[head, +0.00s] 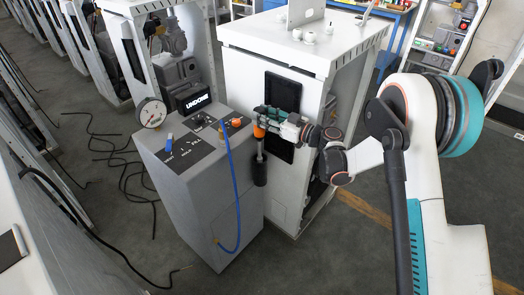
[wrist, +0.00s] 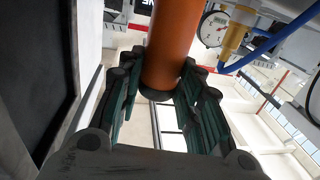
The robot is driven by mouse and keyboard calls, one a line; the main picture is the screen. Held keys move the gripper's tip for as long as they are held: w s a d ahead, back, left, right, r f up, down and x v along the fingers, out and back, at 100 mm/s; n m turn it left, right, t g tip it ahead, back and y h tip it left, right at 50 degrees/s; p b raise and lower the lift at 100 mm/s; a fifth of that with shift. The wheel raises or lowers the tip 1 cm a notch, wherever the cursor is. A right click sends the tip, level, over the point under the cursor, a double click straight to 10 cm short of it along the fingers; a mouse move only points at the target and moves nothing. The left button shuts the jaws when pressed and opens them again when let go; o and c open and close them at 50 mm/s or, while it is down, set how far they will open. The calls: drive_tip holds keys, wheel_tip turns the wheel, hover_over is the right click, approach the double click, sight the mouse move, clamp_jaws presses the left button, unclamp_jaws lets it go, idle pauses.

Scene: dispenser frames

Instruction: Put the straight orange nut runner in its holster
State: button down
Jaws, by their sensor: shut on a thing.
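My gripper (head: 262,116) is at the right edge of the grey dispenser's top, in front of the white cabinet. Its green-black fingers are closed on the orange nut runner (head: 259,131). In the wrist view the nut runner is a thick orange cylinder (wrist: 172,45) between the two fingers (wrist: 160,88), with a dark end low between them. In the head view a thin shaft and a dark cylinder (head: 260,173) show below the orange part, roughly upright. I cannot tell whether the dark cylinder belongs to the tool. I cannot make out the holster with certainty.
The grey dispenser (head: 200,215) carries a pressure gauge (head: 151,112), an "UNDONE" display (head: 195,102), and an orange piece (head: 237,122). A blue hose (head: 236,190) loops down its front. The white cabinet (head: 290,190) with a black panel stands close behind my gripper. Black cables lie on the floor left.

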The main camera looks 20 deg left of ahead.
wheel_tip(320, 180, down, 12)
drive_tip(key=b, duration=0.4)
drive_tip(key=shift+f, duration=0.25)
drive_tip(key=c, duration=1.1)
unclamp_jaws()
drive_tip(key=p+v, duration=0.4)
drive_tip(key=v, duration=0.8)
drive_tip(key=d+r+m+h, duration=0.4)
drive_tip(key=r, duration=0.8)
drive_tip(key=s+d+r+m+t+h, duration=0.1)
drive_tip(key=s+d+r+m+h, duration=0.25)
drive_tip(key=s+d+r, duration=0.4)
drive_tip(key=s+d+r+m+h, duration=0.1)
drive_tip(key=s+d+m+h, duration=0.1)
drive_tip(key=s+d, duration=0.4)
drive_tip(key=s+d+r+m+t+h, duration=0.1)
drive_tip(key=s+d+m+h, duration=0.2)
drive_tip(key=s+d, duration=0.4)
drive_tip(key=s+d+r+m+h, duration=0.1)
drive_tip(key=s+d+h, duration=0.4)
drive_tip(key=s, duration=0.7)
drive_tip(key=shift+d+m+t, duration=0.3)
drive_tip(key=shift+d+m, duration=0.45)
drive_tip(key=shift+d, duration=0.5)
